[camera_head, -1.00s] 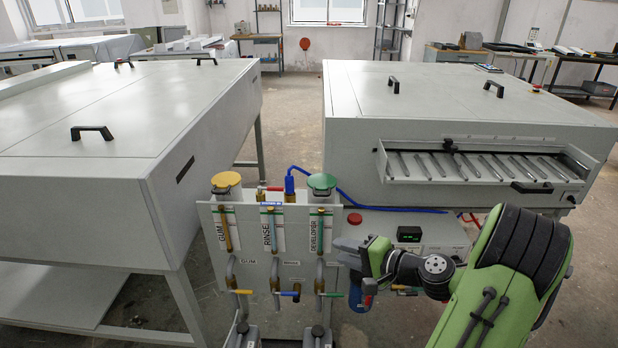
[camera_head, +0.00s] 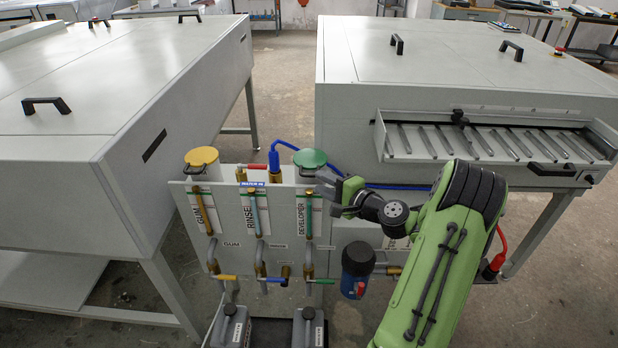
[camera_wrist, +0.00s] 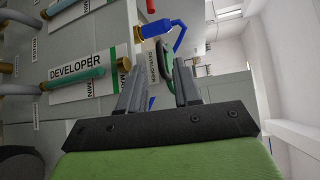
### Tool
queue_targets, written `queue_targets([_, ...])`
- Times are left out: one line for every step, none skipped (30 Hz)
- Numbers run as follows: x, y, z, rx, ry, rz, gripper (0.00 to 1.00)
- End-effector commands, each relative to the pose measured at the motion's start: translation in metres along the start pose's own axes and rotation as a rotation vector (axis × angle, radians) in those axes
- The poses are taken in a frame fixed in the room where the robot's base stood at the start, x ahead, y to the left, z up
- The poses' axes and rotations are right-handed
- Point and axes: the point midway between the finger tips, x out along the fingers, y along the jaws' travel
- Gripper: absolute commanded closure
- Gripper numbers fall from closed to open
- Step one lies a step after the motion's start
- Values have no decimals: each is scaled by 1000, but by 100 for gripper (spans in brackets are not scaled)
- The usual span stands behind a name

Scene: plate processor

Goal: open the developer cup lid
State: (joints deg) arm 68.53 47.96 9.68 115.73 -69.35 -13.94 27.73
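The developer cup (camera_head: 308,172) stands at the right end of the valve panel and has a round green lid (camera_head: 310,158), which is down on it. My gripper (camera_head: 324,180) is at the cup's right side, near the lid's edge. In the wrist view, my gripper's two grey fingers (camera_wrist: 158,82) are apart, with part of the green lid (camera_wrist: 165,62) seen edge-on between and beyond their tips. Whether a finger touches the lid or cup cannot be told. The DEVELOPER label (camera_wrist: 75,70) is left of the fingers in that view.
A yellow-lidded cup (camera_head: 201,158) stands at the panel's left end. A blue fitting and hose (camera_head: 273,158) rise close left of the developer cup. The valve panel (camera_head: 235,212) carries pipes and coloured handles. Large grey machines stand left and behind right (camera_head: 440,80).

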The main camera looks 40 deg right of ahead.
Motion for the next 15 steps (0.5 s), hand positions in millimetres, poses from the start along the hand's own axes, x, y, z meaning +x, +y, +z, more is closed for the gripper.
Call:
queue_targets([14, 1, 2, -3, -5, -2, 67])
queue_targets([20, 1, 1, -4, -5, -1, 67])
queue_targets([29, 1, 1, -3, -5, -1, 67])
queue_targets([35, 1, 1, -3, -4, -1, 67])
queue_targets([40, 0, 1, -3, -4, -1, 67])
queue_targets([46, 1, 1, -3, -3, 0, 67])
queue_targets([50, 1, 1, -2, -3, 0, 67])
queue_targets([53, 0, 0, -2, -2, 0, 67])
queue_targets([56, 0, 0, -1, -1, -1, 67])
queue_targets([58, 0, 0, 0, 0, 0, 67])
queue_targets([59, 0, 0, 0, 0, 0, 67])
queue_targets([60, 0, 0, 0, 0, 0, 67])
queue_targets([60, 0, 0, 0, 0, 0, 67])
queue_targets([60, 0, 0, 0, 1, 0, 67])
queue_targets([60, 0, 0, 0, 1, 0, 67])
